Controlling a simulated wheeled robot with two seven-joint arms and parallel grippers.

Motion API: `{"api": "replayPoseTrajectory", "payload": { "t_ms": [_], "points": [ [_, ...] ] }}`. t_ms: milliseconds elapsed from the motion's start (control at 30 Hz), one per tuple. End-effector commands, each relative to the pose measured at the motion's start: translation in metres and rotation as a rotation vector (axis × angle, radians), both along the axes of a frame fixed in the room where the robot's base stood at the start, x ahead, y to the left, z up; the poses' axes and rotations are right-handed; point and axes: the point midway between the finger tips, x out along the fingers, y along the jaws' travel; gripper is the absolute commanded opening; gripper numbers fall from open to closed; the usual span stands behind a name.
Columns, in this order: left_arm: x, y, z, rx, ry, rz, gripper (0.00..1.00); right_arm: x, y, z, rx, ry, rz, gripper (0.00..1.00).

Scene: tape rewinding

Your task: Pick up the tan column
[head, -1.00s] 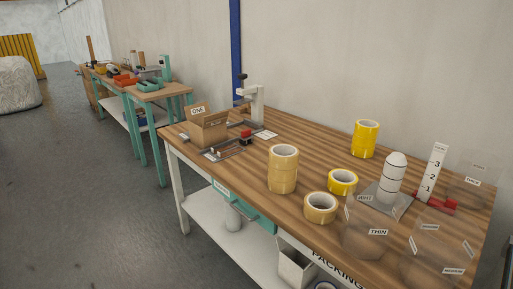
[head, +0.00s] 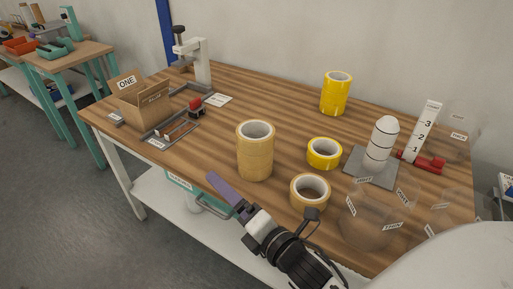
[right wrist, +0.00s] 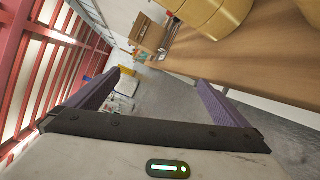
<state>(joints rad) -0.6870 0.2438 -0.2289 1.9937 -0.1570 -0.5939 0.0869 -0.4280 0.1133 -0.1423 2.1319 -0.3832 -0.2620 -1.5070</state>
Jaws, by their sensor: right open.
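The tan column (head: 255,155) is an upright stack of tan tape rolls near the front edge of the wooden workbench (head: 290,95). Part of it also shows at the top of the right wrist view (right wrist: 215,14). My right gripper (head: 226,190) is just in front of and below the column in the head view, apart from it. In the right wrist view, my right gripper's purple fingers (right wrist: 158,82) are spread wide with nothing between them. My left gripper is in neither view.
A single tan roll (head: 309,190) lies right of the column, near my right arm. A yellow roll (head: 324,152), a yellow stack (head: 335,94) and a white post on a grey base (head: 382,145) stand farther right. A cardboard box (head: 147,100) is on the left.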

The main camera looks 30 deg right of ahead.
Motion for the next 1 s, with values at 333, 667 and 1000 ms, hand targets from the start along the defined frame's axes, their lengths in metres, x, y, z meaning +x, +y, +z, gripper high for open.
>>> {"api": "replayPoseTrajectory", "payload": {
  "t_ms": [333,667,1000],
  "points": [
    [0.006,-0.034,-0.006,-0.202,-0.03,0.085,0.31,0.01,-0.115,0.042,-1.088,-0.047,-0.147,1.0],
    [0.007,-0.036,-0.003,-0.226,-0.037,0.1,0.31,0.044,-0.137,0.048,-1.217,-0.03,-0.167,1.0],
    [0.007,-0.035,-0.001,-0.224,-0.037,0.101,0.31,0.077,-0.145,0.048,-1.212,-0.03,-0.168,1.0]
  ]
}}
